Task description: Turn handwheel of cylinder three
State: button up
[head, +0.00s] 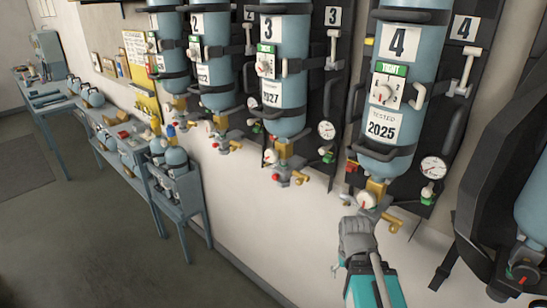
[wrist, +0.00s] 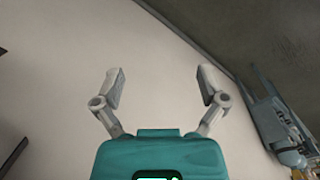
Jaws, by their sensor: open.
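Cylinder three (head: 284,70) is a blue cylinder strapped upright to the wall rack in the head view, with a "3" label. In the head view my grey and teal wrist parts are low at the right, below cylinder four's valve and apart from cylinder three's valve. The fingertips are hard to make out there.
Cylinder two (head: 212,60) is to the left. Blue benches (head: 180,205) with equipment line the left wall. Bare wall and open floor (head: 80,245) lie below.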

jog(key=w+a+r+n+t+h+p, duration=0.2)
jog(key=w+a+r+n+h, duration=0.25)
jog(key=w+n, duration=0.25)
jog(key=n+t+h+p, duration=0.3)
jog(key=n+t+h, duration=0.3)
jog(key=n+t, duration=1)
send_near(270, 158)
jog(key=s+a+r+n+g, duration=0.2)
jog(key=a+r+n+g, duration=0.1)
jog(key=n+g, duration=0.1)
jog(key=shift+a+f, duration=0.1)
jog(key=shift+f, duration=0.1)
jog(key=shift+w, duration=0.15)
jog(key=x, duration=1.3)
jog(key=shift+w+d+r, duration=0.15)
jog(key=shift+w+d, duration=0.1)
jog(key=shift+d, duration=0.05)
